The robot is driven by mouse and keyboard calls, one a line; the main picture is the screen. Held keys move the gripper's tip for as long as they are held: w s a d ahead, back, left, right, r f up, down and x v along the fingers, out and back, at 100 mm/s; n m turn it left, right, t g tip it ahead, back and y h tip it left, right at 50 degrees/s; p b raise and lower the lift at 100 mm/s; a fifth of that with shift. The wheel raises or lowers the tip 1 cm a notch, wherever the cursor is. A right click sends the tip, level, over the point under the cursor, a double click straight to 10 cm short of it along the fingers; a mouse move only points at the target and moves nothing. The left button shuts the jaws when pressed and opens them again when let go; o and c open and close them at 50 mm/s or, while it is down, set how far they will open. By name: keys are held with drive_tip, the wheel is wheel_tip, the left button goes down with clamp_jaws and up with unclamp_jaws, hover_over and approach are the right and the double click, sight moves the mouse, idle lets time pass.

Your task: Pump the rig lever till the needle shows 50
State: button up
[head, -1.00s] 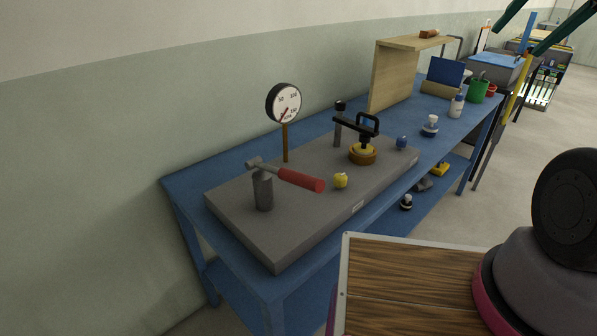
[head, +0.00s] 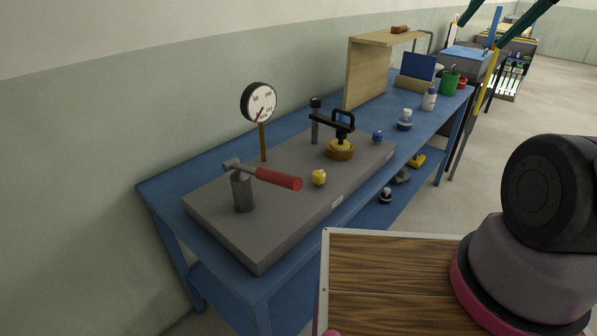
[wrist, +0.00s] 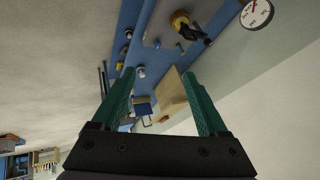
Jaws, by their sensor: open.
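The rig is a grey slab (head: 218,222) on a blue bench. Its lever (head: 278,179) has a red grip and is pivoted on a short grey post (head: 242,192), the grip tilting slightly down to the right. A round white gauge (head: 262,101) stands on a brown stem behind it; its red needle points to the lower left, and the exact reading is too small to tell. The gauge also shows in the wrist view (wrist: 257,14), at the top right. My gripper (wrist: 157,74) has two green fingers, spread apart and empty, away from the lever. The lever is not in the wrist view.
The slab also carries a yellow knob (head: 319,177), a black-handled clamp (head: 332,126) over a brass ring (head: 340,152) and a blue knob (head: 377,136). A wooden shelf (head: 366,75), bottle (head: 429,99) and green cup (head: 449,80) stand farther along the bench (head: 160,192).

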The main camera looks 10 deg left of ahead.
drive_tip(key=shift+a, duration=0.1)
drive_tip(key=c, duration=0.6)
drive_tip(key=shift+w+a+g, duration=0.25)
drive_tip(key=shift+a+g, duration=0.05)
drive_tip(key=c, duration=0.6)
drive_tip(key=w+a+f+g, duration=0.1)
drive_tip(key=a, duration=0.1)
drive_tip(key=w+a+f+n+g, duration=0.1)
drive_tip(key=a, duration=0.2)
drive_tip(key=w+a+f+n, duration=0.1)
drive_tip(key=a, duration=0.2)
drive_tip(key=shift+w+a+g+y, duration=0.1)
drive_tip(key=shift+w+g+y, duration=0.2)
drive_tip(key=shift+g+y, duration=0.1)
clamp_jaws()
drive_tip(key=s+a+f+n+g+h, duration=0.1)
drive_tip(key=s+a+f+n, duration=0.1)
drive_tip(key=a+f, duration=0.3)
drive_tip(key=s+a+f+n+g+h, duration=0.1)
drive_tip(key=a+f, duration=0.4)
drive_tip(key=a, duration=0.7)
drive_tip(key=s+a+f+n+g+h, duration=0.1)
drive_tip(key=s+a+f+n+g, duration=0.2)
drive_tip(key=a+f, duration=0.3)
drive_tip(key=shift+s+a, duration=0.35)
drive_tip(key=shift+a, duration=0.35)
drive_tip(key=shift+s+a, duration=0.35)
drive_tip(key=shift+a, duration=0.35)
drive_tip(key=shift+f, duration=0.1)
